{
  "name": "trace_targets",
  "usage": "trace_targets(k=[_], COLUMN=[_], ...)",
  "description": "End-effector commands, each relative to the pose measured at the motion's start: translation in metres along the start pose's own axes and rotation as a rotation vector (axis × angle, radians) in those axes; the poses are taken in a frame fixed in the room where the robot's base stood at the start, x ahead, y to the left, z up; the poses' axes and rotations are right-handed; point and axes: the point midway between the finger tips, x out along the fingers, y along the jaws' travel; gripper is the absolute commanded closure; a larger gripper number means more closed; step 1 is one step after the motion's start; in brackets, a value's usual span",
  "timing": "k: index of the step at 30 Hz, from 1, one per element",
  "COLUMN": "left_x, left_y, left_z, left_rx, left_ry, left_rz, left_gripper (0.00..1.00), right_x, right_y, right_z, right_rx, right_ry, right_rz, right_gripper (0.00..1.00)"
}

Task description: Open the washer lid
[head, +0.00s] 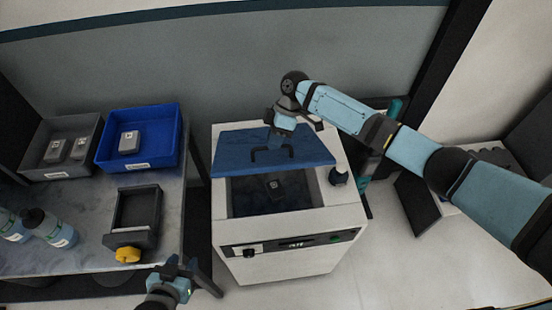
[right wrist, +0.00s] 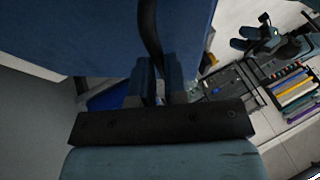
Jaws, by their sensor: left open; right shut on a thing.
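The washer (head: 282,264) is a white box with a dark front panel. Its blue lid (head: 232,140) is tilted up at the back, showing the dark inside with a grey part (head: 274,184) in it. A black handle (head: 285,154) is on the lid. My right gripper (head: 280,132) is at the lid, its fingers partly hidden in the head view. In the right wrist view, my right gripper (right wrist: 154,85) is shut on the black handle (right wrist: 150,32), with the blue lid (right wrist: 70,35) close behind. My left gripper (head: 180,265) is open and empty, left of the washer.
A dark knob (head: 339,176) sits on the washer's right rim.

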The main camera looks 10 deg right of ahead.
Motion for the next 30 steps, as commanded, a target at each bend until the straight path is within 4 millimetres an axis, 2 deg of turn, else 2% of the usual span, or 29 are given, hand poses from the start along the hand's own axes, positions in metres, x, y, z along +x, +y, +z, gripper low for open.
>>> trace_targets(k=[6, 20, 21, 24, 30], left_x=[0.001, 0.001, 0.001, 0.001, 0.002], left_y=[0.003, 0.004, 0.004, 0.004, 0.001], left_z=[0.003, 0.002, 0.002, 0.002, 0.0], left_rx=[-0.001, -0.002, -0.002, -0.002, -0.001], left_ry=[-0.004, -0.001, 0.0, 0.0, 0.002], left_rz=[0.005, 0.008, 0.007, 0.007, 0.003], left_gripper=[0.57, 0.57, 0.57, 0.57, 0.57], right_x=[-0.018, -0.021, -0.021, -0.021, -0.022], right_y=[0.011, 0.014, 0.014, 0.014, 0.013], right_z=[-0.007, -0.008, -0.008, -0.008, -0.008], right_rx=[0.001, 0.002, 0.002, 0.002, 0.001], right_ry=[0.001, 0.001, 0.0, 0.0, 0.0], right_rz=[0.006, 0.008, 0.008, 0.007, 0.005], right_gripper=[1.0, 1.0, 0.85, 0.62, 0.62])
